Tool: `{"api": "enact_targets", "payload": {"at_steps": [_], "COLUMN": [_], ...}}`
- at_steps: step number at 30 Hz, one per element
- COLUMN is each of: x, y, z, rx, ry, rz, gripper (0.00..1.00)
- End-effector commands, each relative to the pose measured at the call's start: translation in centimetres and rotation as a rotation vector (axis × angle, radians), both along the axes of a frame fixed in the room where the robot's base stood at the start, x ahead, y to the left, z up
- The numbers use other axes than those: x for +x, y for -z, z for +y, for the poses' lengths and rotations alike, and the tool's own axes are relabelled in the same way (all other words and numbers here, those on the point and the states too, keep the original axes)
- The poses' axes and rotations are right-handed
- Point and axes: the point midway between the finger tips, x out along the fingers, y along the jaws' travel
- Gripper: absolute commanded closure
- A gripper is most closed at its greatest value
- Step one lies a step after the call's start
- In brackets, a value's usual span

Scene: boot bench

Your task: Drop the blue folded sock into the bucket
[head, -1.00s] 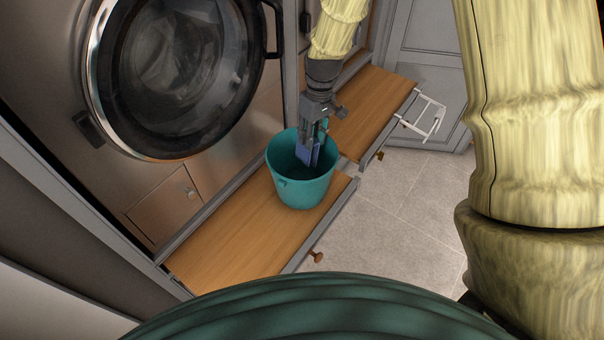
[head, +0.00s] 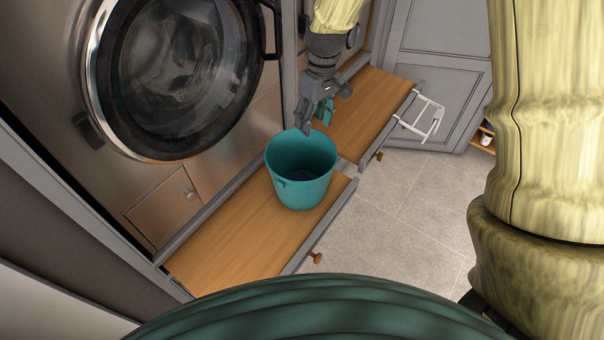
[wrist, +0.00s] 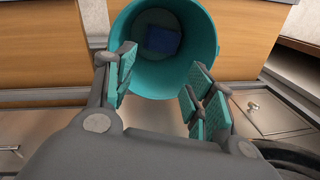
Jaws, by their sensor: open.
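The teal bucket (head: 301,172) stands upright on the wooden bench top. The blue folded sock lies inside it on the bottom; it shows clearly in the wrist view (wrist: 162,41) and as a dark blue patch in the head view (head: 301,174). My gripper (head: 315,118) is open and empty, above the bucket's far rim and clear of the sock. In the wrist view its spread teal-padded fingers (wrist: 162,88) frame the near part of the bucket (wrist: 205,40).
The wooden bench top (head: 235,245) is bare left of the bucket, with more bare wood (head: 375,105) behind it. A washing machine (head: 175,75) stands along the left. A white rack (head: 424,118) sticks out at the bench's far end. Tiled floor (head: 395,215) is clear.

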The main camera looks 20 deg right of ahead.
Motion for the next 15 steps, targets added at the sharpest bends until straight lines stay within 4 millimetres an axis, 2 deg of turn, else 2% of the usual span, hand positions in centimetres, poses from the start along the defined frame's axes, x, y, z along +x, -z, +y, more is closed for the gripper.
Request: {"api": "enact_targets", "payload": {"at_steps": [3,7,15], "x": [0.1,0.2,0.2], "y": [-2.1,-3.9,-5.6], "z": [-0.2,-0.4,-0.6], "rx": [0.000,0.001,0.000], "ry": [0.001,0.002,0.001], "rz": [-0.003,-0.003,0.000], "gripper": [0.46,0.46,0.46]}}
